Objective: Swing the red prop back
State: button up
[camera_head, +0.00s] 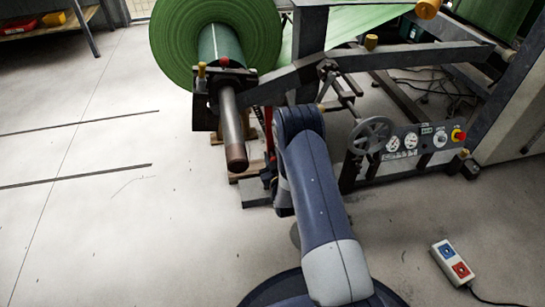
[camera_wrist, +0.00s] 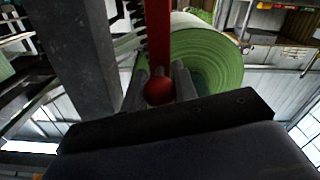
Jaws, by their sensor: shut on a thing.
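The red prop (camera_wrist: 158,38) shows in the wrist view as a flat red bar with a round red knob (camera_wrist: 158,91) at its near end. My gripper (camera_wrist: 161,80) is shut on the red prop at this knob, one grey finger on each side. In the head view only a thin strip of the red prop (camera_head: 268,128) shows beside the roll stand, left of my arm. My arm hides the gripper and the rest of the prop there.
A green roll (camera_head: 185,45) sits on a steel shaft (camera_head: 232,130) that juts toward me. A handwheel (camera_head: 371,135) and gauge panel (camera_head: 415,146) stand to the right. A pendant (camera_head: 452,263) lies on the floor. Floor at left is mostly clear.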

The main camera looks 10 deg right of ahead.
grip_shut()
jog(key=d+f+m, duration=0.1)
jog(key=d+m, duration=0.2)
jog(key=d, duration=0.4)
jog(key=shift+d+m, duration=0.3)
jog(key=o, duration=0.6)
grip_release()
jog(key=shift+c, duration=0.2)
jog(key=s+p, duration=0.3)
jog(key=s, duration=0.8)
jog(key=shift+w, duration=0.15)
